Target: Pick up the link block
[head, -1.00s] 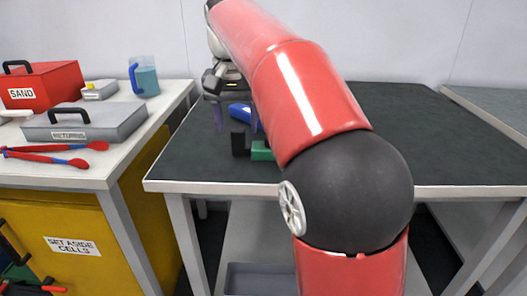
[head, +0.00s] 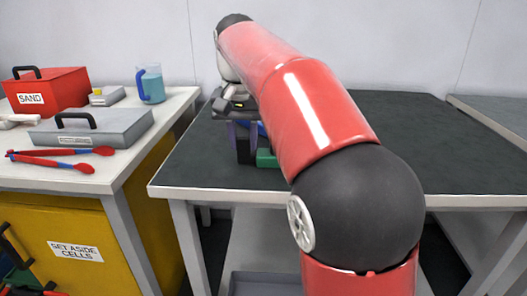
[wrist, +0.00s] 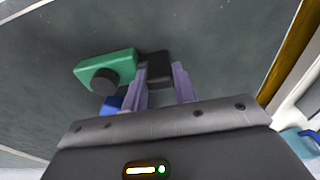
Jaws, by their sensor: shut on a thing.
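The link block (wrist: 154,72), which I take to be the small black block, sits between my purple fingers in the wrist view. In the head view this black block (head: 244,152) stands near the table's front edge. My gripper (wrist: 160,66) is shut on it, pointing down; it also shows in the head view (head: 243,138). I cannot tell whether the block is clear of the table. A green block (wrist: 108,68) with a black round knob is right beside the black block, touching or nearly so. In the head view the green block (head: 266,158) is partly hidden by my arm.
A blue object (wrist: 112,103) lies close to the fingers, mostly hidden. The dark table (head: 420,140) is clear on the right. A left bench holds a red sand box (head: 47,92), a grey lidded case (head: 95,127), tongs (head: 60,162) and a jug (head: 150,84).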

